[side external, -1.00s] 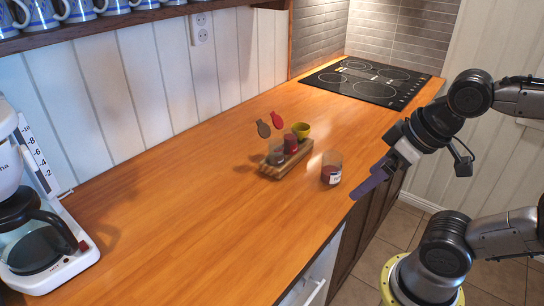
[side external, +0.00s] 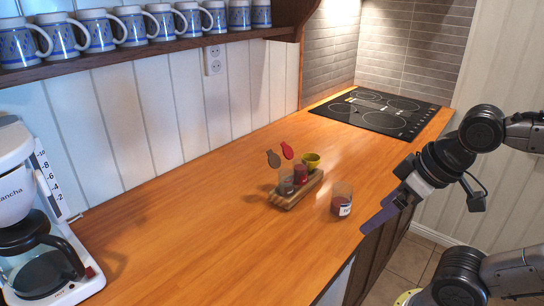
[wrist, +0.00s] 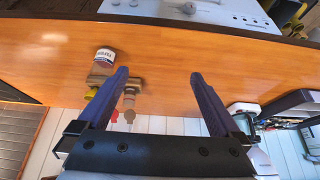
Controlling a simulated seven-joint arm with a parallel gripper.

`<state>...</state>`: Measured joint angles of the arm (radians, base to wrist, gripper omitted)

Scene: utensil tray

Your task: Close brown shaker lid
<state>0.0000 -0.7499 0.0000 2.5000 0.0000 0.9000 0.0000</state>
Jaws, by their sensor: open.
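The brown shaker (side external: 287,187) is a small clear cup in the near-left end of a wooden holder (side external: 290,203). Its round brown lid (side external: 273,159) stands open, tilted up above the cup. In the wrist view the brown lid (wrist: 129,115) shows left of centre, beyond the left finger and partly beside it. My gripper (side external: 368,226) is open and empty at the counter's front edge, to the right of the holder and apart from it. In the wrist view my gripper (wrist: 158,75) has its two blue fingers wide apart with nothing between them.
A red shaker (side external: 301,175) with its red lid (side external: 287,151) raised and a yellow cup (side external: 312,160) share the holder. A labelled glass jar (side external: 342,201) stands between holder and gripper. A coffee maker (side external: 45,260) is at left, a cooktop (side external: 380,112) behind. The counter's left-middle is clear.

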